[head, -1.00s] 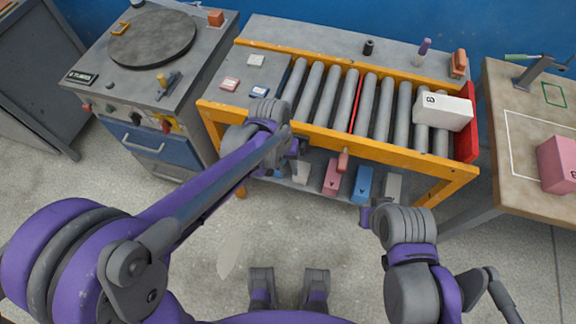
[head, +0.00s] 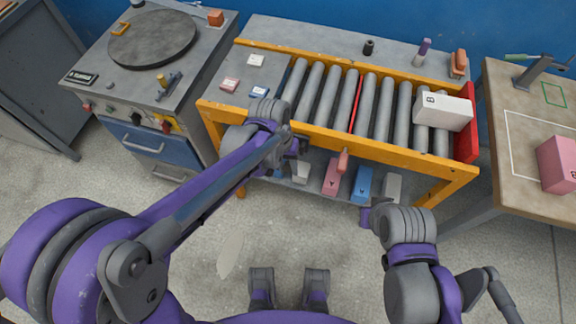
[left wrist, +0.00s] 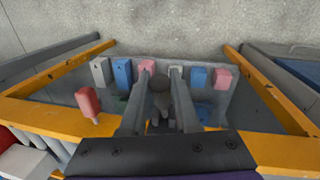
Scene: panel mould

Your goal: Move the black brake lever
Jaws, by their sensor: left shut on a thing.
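In the left wrist view the black brake lever (left wrist: 159,84) shows as a dark, rounded knob between the two fingers of my left gripper (left wrist: 158,116). The fingers are closed in on both sides of it. In the head view my left gripper (head: 297,147) is at the front orange rail of the roller conveyor (head: 325,97); the lever cannot be made out clearly there.
Several coloured blocks lie on the shelf below. A white box (head: 443,111) rests on the rollers by a red end plate (head: 467,125). A workbench (head: 520,105) stands at right.

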